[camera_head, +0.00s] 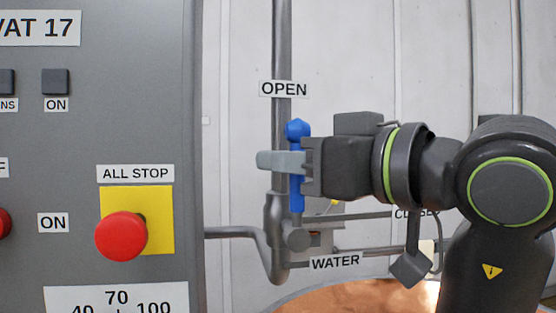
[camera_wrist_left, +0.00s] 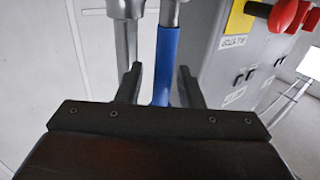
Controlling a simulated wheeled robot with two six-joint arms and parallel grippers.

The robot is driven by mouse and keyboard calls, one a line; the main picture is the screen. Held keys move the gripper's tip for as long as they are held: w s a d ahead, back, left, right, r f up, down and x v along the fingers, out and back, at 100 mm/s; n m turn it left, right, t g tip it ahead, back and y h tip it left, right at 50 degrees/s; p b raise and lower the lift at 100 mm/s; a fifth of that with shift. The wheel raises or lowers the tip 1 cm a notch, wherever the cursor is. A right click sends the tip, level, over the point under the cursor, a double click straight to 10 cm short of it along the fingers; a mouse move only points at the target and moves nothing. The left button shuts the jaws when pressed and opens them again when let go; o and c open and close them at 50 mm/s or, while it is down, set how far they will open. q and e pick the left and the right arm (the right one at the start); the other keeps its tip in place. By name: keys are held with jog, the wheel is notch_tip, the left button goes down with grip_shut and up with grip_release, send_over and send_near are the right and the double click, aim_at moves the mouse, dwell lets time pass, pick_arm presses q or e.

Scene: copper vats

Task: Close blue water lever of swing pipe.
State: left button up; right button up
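The blue water lever (camera_head: 297,130) stands upright on the swing pipe (camera_head: 281,50), its rounded top just below the OPEN label (camera_head: 284,89). My left gripper (camera_head: 268,160) reaches in from the right at the lever's upper half; a grey finger crosses in front of the lever and hides part of it. In the left wrist view, the blue lever (camera_wrist_left: 166,60) runs between the two spread fingers, with gaps on both sides. The gripper is open around it. The CLOSE label (camera_head: 408,214) is partly hidden by my arm. My right gripper is not in view.
The grey control panel (camera_head: 150,60) with a red ALL STOP button (camera_head: 121,236) stands close on the left. The WATER label (camera_head: 335,262) is on the lower pipe. A copper vat surface (camera_head: 360,297) shows at the bottom. White wall panels lie behind.

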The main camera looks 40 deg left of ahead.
pick_arm(q)
jog(key=shift+s+d+r, duration=0.1)
jog(key=shift+s+d, duration=0.05)
jog(key=shift+d, duration=0.35)
jog(key=shift+a, duration=0.1)
grip_shut()
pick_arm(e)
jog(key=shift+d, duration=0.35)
